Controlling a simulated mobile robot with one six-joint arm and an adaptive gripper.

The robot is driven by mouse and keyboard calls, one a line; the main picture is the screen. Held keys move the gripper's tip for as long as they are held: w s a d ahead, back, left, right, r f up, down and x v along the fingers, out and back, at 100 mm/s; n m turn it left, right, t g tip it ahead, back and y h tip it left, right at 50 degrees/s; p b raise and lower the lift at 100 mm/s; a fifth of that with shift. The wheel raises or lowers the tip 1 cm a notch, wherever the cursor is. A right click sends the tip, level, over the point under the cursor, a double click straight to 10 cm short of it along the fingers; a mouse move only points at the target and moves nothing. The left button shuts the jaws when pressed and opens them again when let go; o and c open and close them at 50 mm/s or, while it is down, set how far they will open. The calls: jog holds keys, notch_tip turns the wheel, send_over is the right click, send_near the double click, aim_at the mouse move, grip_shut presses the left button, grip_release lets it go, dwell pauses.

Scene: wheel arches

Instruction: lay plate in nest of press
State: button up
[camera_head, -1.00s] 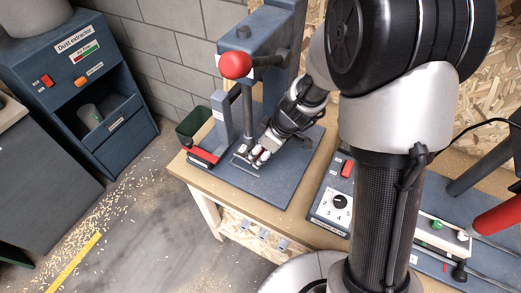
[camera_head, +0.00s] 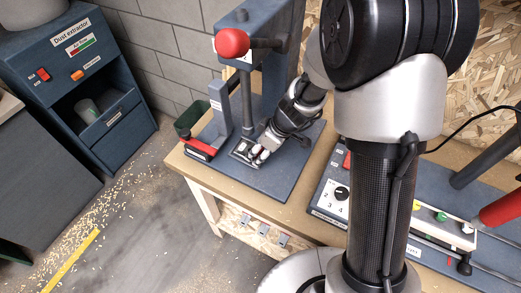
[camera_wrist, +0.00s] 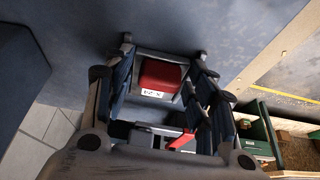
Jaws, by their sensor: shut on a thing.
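My gripper (camera_head: 258,152) points down over the blue-grey bed of the press (camera_head: 245,85), at the foot of its column. In the wrist view, the fingers of my gripper (camera_wrist: 164,58) stand on either side of the plate (camera_wrist: 160,56), with a red block carrying a white label between them. The plate is mostly hidden by my fingers in the head view. A light-edged dark rectangle, seemingly the nest (camera_head: 240,156), shows just left of the fingertips. I cannot tell whether the plate touches the nest floor.
The press lever has a red ball (camera_head: 232,43) above my gripper. A red-handled part (camera_head: 201,147) lies left of the press column. A control box (camera_head: 332,195) with a dial stands to the right. The bed's front is clear.

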jog(key=shift+s+f, duration=0.15)
jog(key=shift+f, duration=0.25)
jog(key=shift+s+d+f+b, duration=0.1)
jog(key=shift+s+f+b, duration=0.05)
jog(key=shift+f+b, duration=0.15)
jog(key=o, duration=0.8)
jog(key=shift+r, duration=0.1)
jog(key=o, duration=0.4)
jog(key=shift+w, duration=0.2)
